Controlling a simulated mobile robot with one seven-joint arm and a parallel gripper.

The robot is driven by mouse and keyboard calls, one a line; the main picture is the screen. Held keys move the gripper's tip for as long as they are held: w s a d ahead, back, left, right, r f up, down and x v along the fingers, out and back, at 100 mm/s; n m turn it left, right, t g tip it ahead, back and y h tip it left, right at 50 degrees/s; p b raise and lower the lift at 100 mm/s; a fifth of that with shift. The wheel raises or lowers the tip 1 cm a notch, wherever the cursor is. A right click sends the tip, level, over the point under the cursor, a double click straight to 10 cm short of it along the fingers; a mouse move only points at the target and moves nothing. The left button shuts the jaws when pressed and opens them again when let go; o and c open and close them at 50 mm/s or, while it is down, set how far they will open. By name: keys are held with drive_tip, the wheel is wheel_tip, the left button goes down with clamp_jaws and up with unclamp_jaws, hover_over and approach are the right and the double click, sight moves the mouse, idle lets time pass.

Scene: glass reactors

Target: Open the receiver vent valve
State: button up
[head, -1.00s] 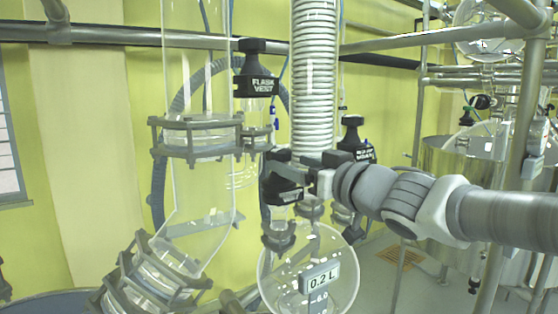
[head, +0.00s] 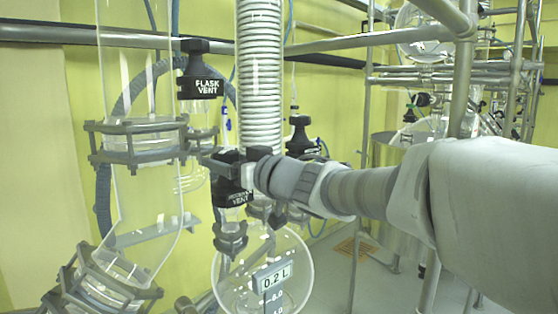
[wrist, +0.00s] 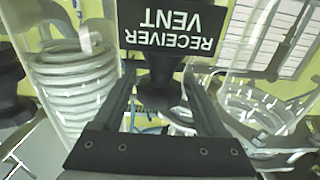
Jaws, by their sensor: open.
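The receiver vent valve (head: 234,198) is a black block with a white "RECEIVER VENT" label, on a glass neck above the round receiver flask (head: 225,290). In the wrist view its label (wrist: 175,28) appears upside down at the top, with a black stem or knob (wrist: 160,92) below it. My gripper (head: 232,160) is at the top of the valve. In the wrist view my gripper (wrist: 165,85) is open, one finger on each side of the black knob. I cannot tell whether the fingers touch it. The far side of the valve is hidden.
The black flask vent valve (head: 200,75) is up and left of my gripper. The coiled glass condenser (head: 259,90) stands close behind it. Another black-capped valve (head: 300,135) is to the right. Metal rails (head: 330,42) cross behind.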

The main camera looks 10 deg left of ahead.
drive_tip(key=c, duration=1.1)
drive_tip(key=shift+w+d+n+g+y+p, duration=0.1)
drive_tip(key=shift+n+g+y+p, duration=0.5)
drive_tip(key=shift+n+g+p, duration=0.15)
drive_tip(key=shift+n+g+y+p, duration=0.5)
drive_tip(key=shift+n+g+p, duration=0.1)
drive_tip(key=shift+g, duration=0.35)
drive_tip(key=shift+n+g+y+p, duration=0.7)
drive_tip(key=shift+n+g+p, duration=0.35)
drive_tip(key=shift+g, duration=0.75)
drive_tip(key=shift+n+g, duration=0.8)
drive_tip(key=shift+g, duration=0.2)
